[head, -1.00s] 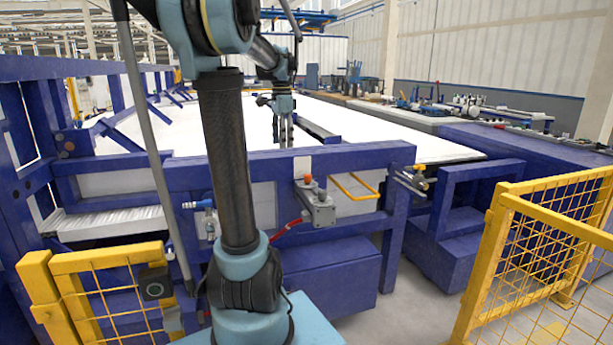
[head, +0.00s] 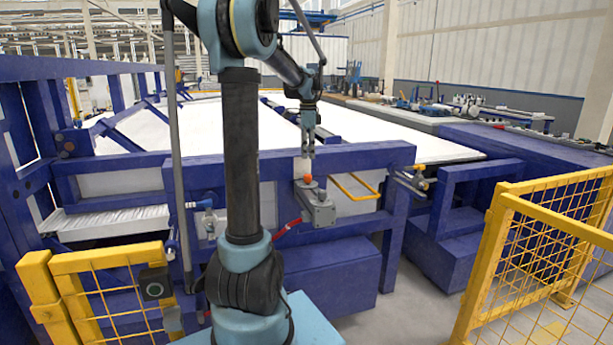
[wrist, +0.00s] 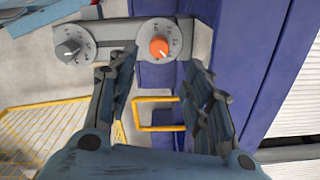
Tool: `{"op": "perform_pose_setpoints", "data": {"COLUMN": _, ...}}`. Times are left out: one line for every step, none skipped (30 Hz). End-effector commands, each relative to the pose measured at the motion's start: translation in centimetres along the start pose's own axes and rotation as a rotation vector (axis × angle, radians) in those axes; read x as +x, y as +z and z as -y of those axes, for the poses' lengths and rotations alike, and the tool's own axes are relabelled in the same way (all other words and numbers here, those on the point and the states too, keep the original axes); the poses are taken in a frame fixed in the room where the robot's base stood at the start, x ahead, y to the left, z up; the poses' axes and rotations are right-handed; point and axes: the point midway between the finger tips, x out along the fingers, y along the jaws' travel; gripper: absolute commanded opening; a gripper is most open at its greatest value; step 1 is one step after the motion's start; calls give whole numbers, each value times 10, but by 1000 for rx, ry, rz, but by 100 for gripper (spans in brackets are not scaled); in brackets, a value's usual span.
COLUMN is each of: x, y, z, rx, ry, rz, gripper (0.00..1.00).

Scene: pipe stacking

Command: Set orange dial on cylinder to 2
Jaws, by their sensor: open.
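The orange dial (head: 308,178) sits on top of a grey cylinder unit (head: 320,211) fixed to the front of the blue frame. In the wrist view the orange dial (wrist: 160,47) is round with a numbered scale beside it. Its exact setting is too small to read. My gripper (head: 308,150) points down above the orange dial, apart from it. In the wrist view my gripper (wrist: 163,65) is open and empty, with the dial showing between and just beyond the fingertips.
A second, dark grey dial (wrist: 68,50) is on the same unit. A yellow handle (head: 355,187) sticks out beside the unit. Blue frame beams (head: 370,155) run behind it. A yellow mesh fence (head: 540,240) stands at right.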

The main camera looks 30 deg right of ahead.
Motion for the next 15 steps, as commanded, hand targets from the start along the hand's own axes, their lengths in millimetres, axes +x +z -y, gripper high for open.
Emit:
{"op": "perform_pose_setpoints", "data": {"x": 9, "y": 0, "z": 0, "rx": 0, "ry": 0, "rz": 0, "gripper": 46}}
{"op": "perform_pose_setpoints", "data": {"x": 15, "y": 0, "z": 0, "rx": 0, "ry": 0, "rz": 0, "gripper": 46}}
{"op": "perform_pose_setpoints", "data": {"x": 22, "y": 0, "z": 0, "rx": 0, "ry": 0, "rz": 0, "gripper": 46}}
{"op": "perform_pose_setpoints", "data": {"x": 27, "y": 0, "z": 0, "rx": 0, "ry": 0, "rz": 0, "gripper": 46}}
{"op": "perform_pose_setpoints", "data": {"x": 32, "y": 0, "z": 0, "rx": -1, "ry": 0, "rz": 0, "gripper": 46}}
{"op": "perform_pose_setpoints", "data": {"x": 39, "y": 0, "z": 0, "rx": -1, "ry": 0, "rz": 0, "gripper": 46}}
{"op": "perform_pose_setpoints", "data": {"x": 45, "y": 0, "z": 0, "rx": -1, "ry": 0, "rz": 0, "gripper": 46}}
{"op": "perform_pose_setpoints", "data": {"x": 50, "y": 0, "z": 0, "rx": -1, "ry": 0, "rz": 0, "gripper": 46}}
{"op": "perform_pose_setpoints", "data": {"x": 56, "y": 0, "z": 0, "rx": -1, "ry": 0, "rz": 0, "gripper": 46}}
{"op": "perform_pose_setpoints", "data": {"x": 61, "y": 0, "z": 0, "rx": -1, "ry": 0, "rz": 0, "gripper": 46}}
{"op": "perform_pose_setpoints", "data": {"x": 66, "y": 0, "z": 0, "rx": -1, "ry": 0, "rz": 0, "gripper": 46}}
{"op": "perform_pose_setpoints", "data": {"x": 72, "y": 0, "z": 0, "rx": -1, "ry": 0, "rz": 0, "gripper": 46}}
{"op": "perform_pose_setpoints", "data": {"x": 75, "y": 0, "z": 0, "rx": -1, "ry": 0, "rz": 0, "gripper": 46}}
{"op": "perform_pose_setpoints", "data": {"x": 79, "y": 0, "z": 0, "rx": -1, "ry": 0, "rz": 0, "gripper": 46}}
{"op": "perform_pose_setpoints", "data": {"x": 84, "y": 0, "z": 0, "rx": -1, "ry": 0, "rz": 0, "gripper": 46}}
